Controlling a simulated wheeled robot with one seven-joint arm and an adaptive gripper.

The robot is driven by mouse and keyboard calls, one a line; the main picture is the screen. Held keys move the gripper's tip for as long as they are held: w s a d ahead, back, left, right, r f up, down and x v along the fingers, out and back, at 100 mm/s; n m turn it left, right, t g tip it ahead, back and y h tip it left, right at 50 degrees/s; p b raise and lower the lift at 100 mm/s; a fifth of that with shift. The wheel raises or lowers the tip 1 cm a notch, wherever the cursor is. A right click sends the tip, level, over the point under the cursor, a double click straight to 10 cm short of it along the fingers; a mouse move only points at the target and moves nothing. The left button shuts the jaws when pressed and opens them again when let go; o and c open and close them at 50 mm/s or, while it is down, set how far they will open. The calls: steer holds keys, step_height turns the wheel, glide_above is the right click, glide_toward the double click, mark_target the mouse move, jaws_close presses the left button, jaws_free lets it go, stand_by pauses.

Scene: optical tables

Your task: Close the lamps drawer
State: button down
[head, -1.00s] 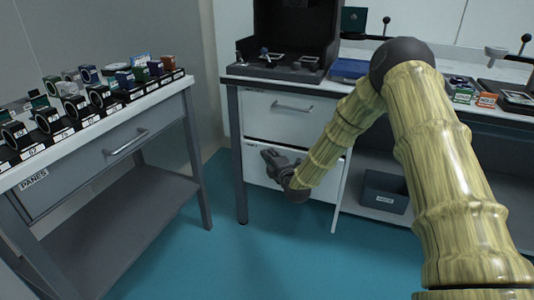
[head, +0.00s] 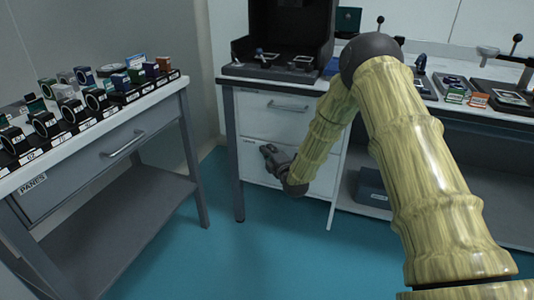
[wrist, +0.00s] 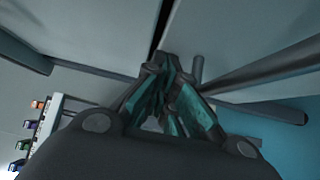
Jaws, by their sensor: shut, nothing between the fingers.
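A white cabinet under the black-hooded bench has an upper drawer (head: 288,109) with a bar handle and a lower drawer (head: 254,166). Their small labels are too blurred to read, so I cannot tell which is the lamps drawer. My gripper (head: 268,151) is in front of the lower drawer, hiding part of its face. How far that drawer stands out is unclear. In the wrist view my gripper (wrist: 164,68) is shut and empty, its fingertips close to pale panels with a dark gap between them. Contact cannot be told.
A grey side table (head: 105,170) with a drawer labelled PANES and rows of optics stands at the left. A dark bin (head: 372,188) sits on the shelf right of the cabinet. A bench leg (head: 238,185) is left of my gripper. The blue floor between is clear.

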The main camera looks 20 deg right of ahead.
steer(key=s+a+p, duration=0.1)
steer(key=s+p, duration=0.2)
steer(key=s, duration=1)
steer(key=s+a+f+m+g+h, duration=0.15)
steer(key=s+f+m+g, duration=0.35)
steer(key=s+f, duration=0.6)
steer(key=s+a+f+m+g+y, duration=0.1)
steer(key=s+a+f+m+g, duration=0.3)
steer(key=s+f, duration=0.7)
steer(key=s+f+m+g, duration=0.2)
steer(key=s+m+g, duration=0.1)
steer(key=s, duration=0.7)
steer(key=s+f+m+g+h, duration=0.1)
steer(key=s+f+m+g, duration=0.2)
steer(key=s, duration=0.6)
steer(key=s+m+g, duration=0.3)
steer(key=s+m, duration=0.1)
steer(key=s, duration=0.6)
step_height(320, 180, up, 31)
steer(key=p, duration=3.1)
steer(key=shift+s+a+f+m, duration=0.2)
steer(key=shift+s+m, duration=0.1)
steer(key=shift+s, duration=0.1)
